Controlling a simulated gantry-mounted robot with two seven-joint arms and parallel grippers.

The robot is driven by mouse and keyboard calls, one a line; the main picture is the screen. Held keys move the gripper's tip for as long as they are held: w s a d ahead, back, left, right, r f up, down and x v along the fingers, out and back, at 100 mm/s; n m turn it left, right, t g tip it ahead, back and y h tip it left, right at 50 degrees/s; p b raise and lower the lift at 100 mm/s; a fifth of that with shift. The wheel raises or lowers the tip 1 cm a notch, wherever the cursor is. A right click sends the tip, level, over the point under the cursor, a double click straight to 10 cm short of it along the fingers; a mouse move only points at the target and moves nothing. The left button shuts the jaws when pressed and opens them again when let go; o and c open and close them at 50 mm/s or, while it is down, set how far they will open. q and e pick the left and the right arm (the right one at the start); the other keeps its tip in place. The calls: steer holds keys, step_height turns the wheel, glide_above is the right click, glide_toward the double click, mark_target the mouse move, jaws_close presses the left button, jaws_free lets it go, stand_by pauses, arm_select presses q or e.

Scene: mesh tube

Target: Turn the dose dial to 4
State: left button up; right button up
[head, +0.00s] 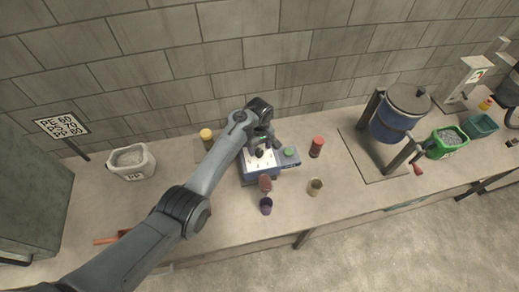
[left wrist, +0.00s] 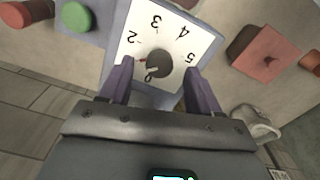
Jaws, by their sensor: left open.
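The dose dial (left wrist: 158,65) is a dark round knob on a white plate marked 2, 3, 4 and 5, with another mark at its bottom partly covered. A red mark on the knob points left, a little below the 2. My left gripper (left wrist: 158,75) is open, its two purple fingers on either side of the knob; I cannot tell if they touch it. In the head view the white dial plate (head: 258,162) sits on a blue unit, and my left gripper (head: 262,140) is over it, partly hiding the knob. My right gripper is not in view.
A green button (head: 290,151) is beside the dial. A blue drum (head: 395,120) stands right, a white bin (head: 131,163) left.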

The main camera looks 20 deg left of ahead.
mark_target(259, 154)
arm_select(q)
steer(key=shift+f, duration=1.15)
steer(key=c, duration=1)
steer(key=shift+c, duration=0.2)
